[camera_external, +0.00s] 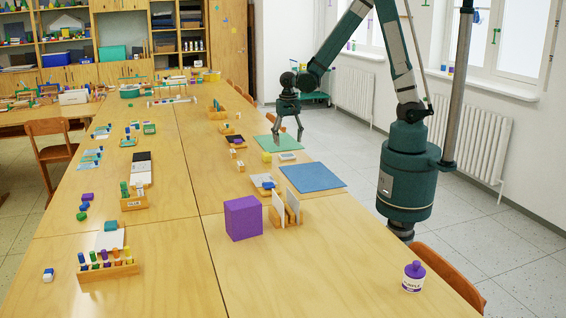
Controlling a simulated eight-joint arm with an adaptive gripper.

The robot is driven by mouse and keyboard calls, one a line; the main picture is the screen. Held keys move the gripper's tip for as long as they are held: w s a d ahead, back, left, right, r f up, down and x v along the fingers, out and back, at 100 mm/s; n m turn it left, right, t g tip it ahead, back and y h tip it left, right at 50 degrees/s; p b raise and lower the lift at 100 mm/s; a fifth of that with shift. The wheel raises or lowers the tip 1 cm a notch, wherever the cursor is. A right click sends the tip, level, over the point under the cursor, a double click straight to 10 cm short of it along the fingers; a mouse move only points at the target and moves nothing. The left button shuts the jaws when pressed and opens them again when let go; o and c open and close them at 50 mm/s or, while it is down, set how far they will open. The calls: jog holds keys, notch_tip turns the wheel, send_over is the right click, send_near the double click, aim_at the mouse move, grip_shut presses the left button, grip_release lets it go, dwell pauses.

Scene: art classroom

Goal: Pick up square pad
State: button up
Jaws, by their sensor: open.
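A flat blue square pad (314,178) lies on the table near its right edge. A flat green square sheet (268,141) lies farther back, partly hidden by my gripper. I cannot tell for sure which of the two is the task's pad. My gripper (288,140) points down over the green sheet, with its fingers spread and nothing between them. It is behind the blue pad in the picture and apart from it. Whether the fingertips touch the green sheet cannot be told.
A small white-grey block (288,157) and a yellow piece (267,157) lie between the two flat pieces. White cards in a wooden holder (289,220) and a purple cube (243,218) stand nearer the camera. A purple bottle (413,277) stands at front right. The front table is mostly clear.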

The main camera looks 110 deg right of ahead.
aim_at(288, 156)
jog(key=shift+f, duration=1.15)
jog(key=shift+f+b, duration=0.15)
jog(key=shift+b, duration=0.15)
jog(key=shift+w+f+b, duration=0.1)
jog(key=shift+f+b, duration=0.75)
jog(key=shift+f, duration=1.6)
jog(key=c, duration=1)
